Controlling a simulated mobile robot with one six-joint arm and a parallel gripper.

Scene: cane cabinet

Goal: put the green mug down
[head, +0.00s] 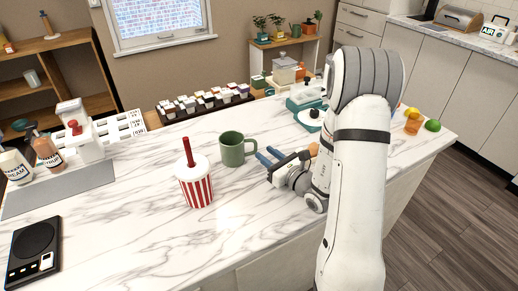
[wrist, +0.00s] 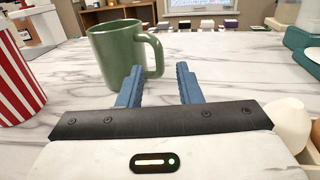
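The green mug (head: 232,149) stands upright on the white marble counter (head: 245,215), its handle toward the right and my gripper. My gripper (head: 266,157) is just right of the mug, with its two blue fingers apart and nothing between them. In the wrist view the mug (wrist: 116,58) is ahead and to the left, and its handle is near the left fingertip. The gripper (wrist: 160,75) shows open and empty there; whether a finger touches the handle I cannot tell.
A red-and-white striped cup (head: 196,184) with a lid and straw stands left of the mug. A black scale (head: 34,250) lies at the front left. A teal-and-white appliance (head: 311,118) and fruit (head: 432,125) are at right. The counter's front middle is clear.

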